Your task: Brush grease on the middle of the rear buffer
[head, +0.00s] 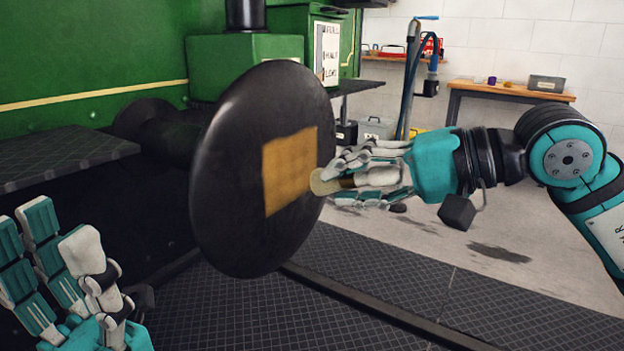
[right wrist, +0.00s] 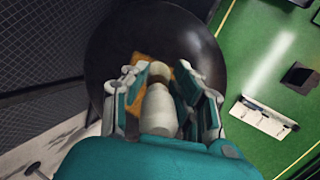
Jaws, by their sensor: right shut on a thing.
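The rear buffer is a large round black disc (head: 235,140) on the green tram's end, in the middle of the head view. A yellow-brown square patch of grease (head: 288,172) covers its middle. My right gripper (head: 345,180) is shut on a brush, whose pale round end (head: 322,183) is at the right edge of the patch. I cannot tell whether it touches the disc. In the right wrist view the disc (right wrist: 115,38) lies behind the fingers, which hide part of the patch (right wrist: 125,100). My left gripper (head: 75,270) is at the lower left with fingers spread, open and empty.
The green tram body (head: 80,50) fills the left, with a dark step (head: 60,155) jutting out. A dark tread floor (head: 380,285) lies below. A workbench (head: 510,92) with small items and a blue hose (head: 408,75) stand behind my right arm.

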